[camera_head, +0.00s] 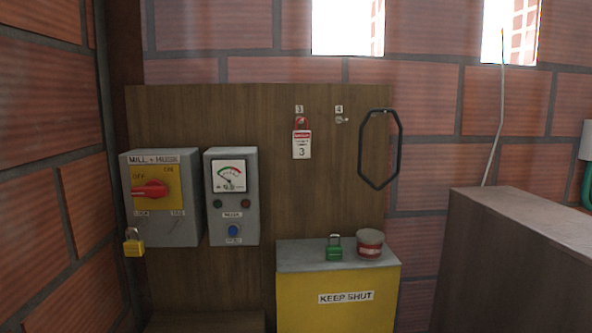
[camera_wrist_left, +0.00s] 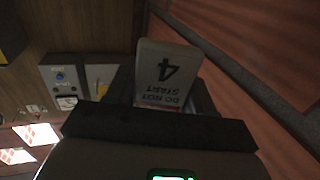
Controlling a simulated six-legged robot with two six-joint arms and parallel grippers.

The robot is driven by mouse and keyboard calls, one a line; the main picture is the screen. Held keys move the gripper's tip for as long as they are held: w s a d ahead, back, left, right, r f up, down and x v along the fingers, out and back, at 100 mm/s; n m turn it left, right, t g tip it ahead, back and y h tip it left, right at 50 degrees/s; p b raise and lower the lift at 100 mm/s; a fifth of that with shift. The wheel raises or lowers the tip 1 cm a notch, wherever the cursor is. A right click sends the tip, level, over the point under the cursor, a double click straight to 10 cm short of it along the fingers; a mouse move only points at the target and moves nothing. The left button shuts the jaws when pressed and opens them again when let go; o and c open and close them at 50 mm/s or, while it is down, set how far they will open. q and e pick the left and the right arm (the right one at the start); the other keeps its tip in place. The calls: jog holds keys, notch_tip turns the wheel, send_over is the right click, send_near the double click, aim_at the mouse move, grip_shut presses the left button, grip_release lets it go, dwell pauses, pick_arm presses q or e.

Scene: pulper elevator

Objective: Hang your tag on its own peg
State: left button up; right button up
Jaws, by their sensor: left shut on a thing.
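My left gripper (camera_wrist_left: 163,98) shows in the left wrist view, shut on a white tag (camera_wrist_left: 168,72) marked 4 and DO NOT START. The tag appears upside down there and sticks out beyond the dark fingers; its lower edge is partly hidden. In the head view, the peg under label 4 (camera_head: 342,120) is bare on the wooden board (camera_head: 220,110). To its left, under label 3, hangs a tag marked 3 (camera_head: 302,145) with a red top. Neither gripper shows in the head view, so I cannot tell the held tag's distance from the peg.
A black loop (camera_head: 361,160) hangs just right of peg 4. A switch box (camera_head: 183,225) with a yellow padlock (camera_head: 133,243) and a meter box (camera_head: 246,180) are at left. A green padlock (camera_head: 334,250) and red tin (camera_head: 369,245) stand on the yellow box (camera_head: 300,290) below.

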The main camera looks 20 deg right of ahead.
pick_arm(q)
jog(key=shift+w+f, duration=0.1)
jog(key=shift+w, duration=0.05)
jog(key=s, duration=0.1)
jog(key=s+r, duration=0.2)
jog(key=s, duration=0.1)
jog(key=shift+d, duration=0.1)
